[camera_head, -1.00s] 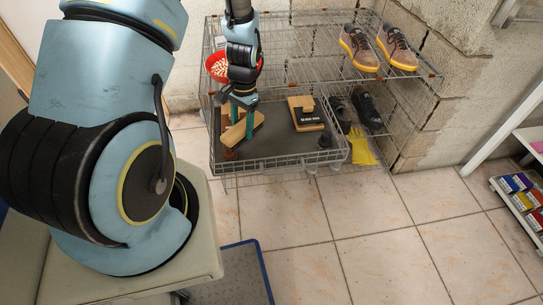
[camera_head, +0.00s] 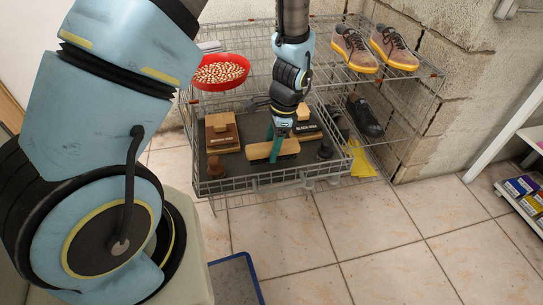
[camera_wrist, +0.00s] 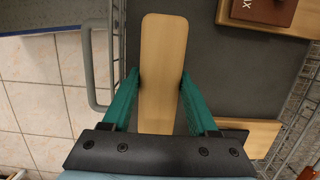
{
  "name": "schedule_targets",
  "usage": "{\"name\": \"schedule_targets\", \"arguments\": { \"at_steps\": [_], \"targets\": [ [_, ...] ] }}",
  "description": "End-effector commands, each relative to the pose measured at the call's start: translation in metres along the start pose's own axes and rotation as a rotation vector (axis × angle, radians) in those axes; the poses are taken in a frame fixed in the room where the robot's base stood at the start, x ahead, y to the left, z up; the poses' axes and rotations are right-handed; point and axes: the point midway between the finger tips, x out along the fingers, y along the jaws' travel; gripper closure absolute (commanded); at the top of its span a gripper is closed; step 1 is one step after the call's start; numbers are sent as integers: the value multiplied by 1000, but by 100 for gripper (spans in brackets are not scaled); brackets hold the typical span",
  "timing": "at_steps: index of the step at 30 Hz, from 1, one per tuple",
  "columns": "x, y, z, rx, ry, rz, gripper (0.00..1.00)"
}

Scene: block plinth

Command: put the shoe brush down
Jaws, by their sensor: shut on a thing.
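My gripper (camera_head: 276,148) is shut on the shoe brush (camera_head: 260,153), which has a pale wooden back and dark bristles. The brush is level, over the dark grey mat (camera_head: 238,168) in the pulled-out wire basket. I cannot tell whether the bristles touch the mat. In the wrist view, the wooden back of the brush (camera_wrist: 162,62) runs lengthwise between the two green fingers (camera_wrist: 160,95). The fingers hide part of the brush in the head view.
A red bowl (camera_head: 222,75), tan shoes (camera_head: 352,47) and the basket rim (camera_head: 262,182) surround this.

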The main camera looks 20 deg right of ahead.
Motion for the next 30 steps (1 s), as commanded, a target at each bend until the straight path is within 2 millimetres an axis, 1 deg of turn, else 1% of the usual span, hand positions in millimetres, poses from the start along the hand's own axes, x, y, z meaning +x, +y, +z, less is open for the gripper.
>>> {"name": "schedule_targets", "arguments": {
  "at_steps": [1,3,6,9,15,19,20,27,30],
  "targets": [
    [9,1,-1,1,-4,3,100],
    [20,1,-4,1,-3,3,100],
    [31,1,-6,0,-2,2,100],
    [35,1,-7,0,0,1,100],
    [35,0,-7,-1,0,1,100],
    [38,0,-8,-1,0,1,100],
    [38,0,-8,-1,0,1,38],
    [37,0,-8,-1,0,1,11],
    [37,0,-8,-1,0,1,11]
  ]
}}
